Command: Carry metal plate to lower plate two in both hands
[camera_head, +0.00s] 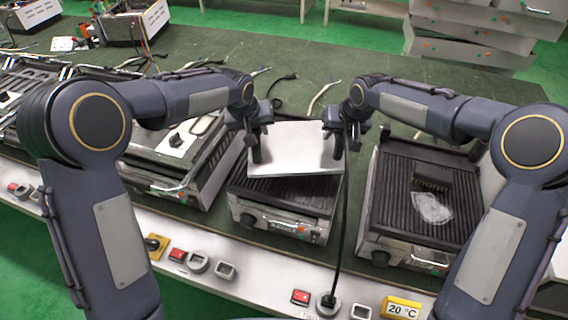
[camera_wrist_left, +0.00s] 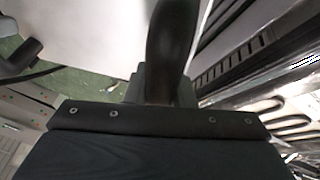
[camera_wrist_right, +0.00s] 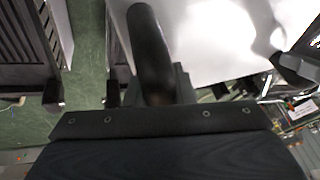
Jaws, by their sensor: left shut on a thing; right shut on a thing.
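The metal plate (camera_head: 296,149) is a flat, light grey sheet, held slightly tilted above the middle grill. My left gripper (camera_head: 257,150) is shut on its left edge and my right gripper (camera_head: 337,146) is shut on its right edge. The plate also shows in the left wrist view (camera_wrist_left: 90,35) and in the right wrist view (camera_wrist_right: 215,35). Below it is the middle grill's ribbed dark lower plate (camera_head: 290,192), whose back part is hidden by the metal plate. I cannot tell whether the metal plate touches it.
A right grill (camera_head: 400,205) has a dark block (camera_head: 431,178) and a pale, clear-looking piece (camera_head: 431,207) on its ribs. A left grill (camera_head: 170,150) stands close by. A black cable (camera_head: 341,230) runs in front of the middle grill to a socket. Switches and sockets line the table's front edge.

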